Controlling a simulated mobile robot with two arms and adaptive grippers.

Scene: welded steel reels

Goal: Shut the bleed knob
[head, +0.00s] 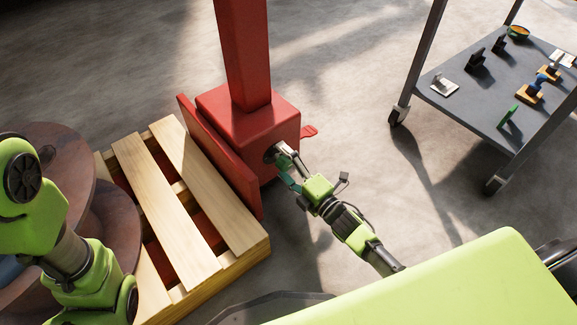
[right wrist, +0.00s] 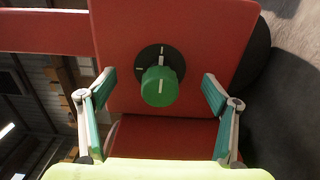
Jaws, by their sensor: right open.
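The bleed knob (right wrist: 160,87) is a round green knob with a white pointer line, on a black dial disc (right wrist: 151,55) with white marks. The pointer looks upright in the right wrist view, toward the top mark. The dial is on the side of a red steel box (head: 280,125). My right gripper (head: 283,165) is open in front of that side. In the right wrist view its two fingers stand apart to the left and right of the knob, with a gap on each side. The knob is mostly hidden in the head view. My left arm shows at the left, its gripper out of view.
A red post (head: 243,50) rises from the box, and a small red tab (head: 309,131) sticks out. A wooden pallet (head: 165,200) stands left of the box. A grey cart (head: 465,105) with small items is at upper right. Floor between box and cart is clear.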

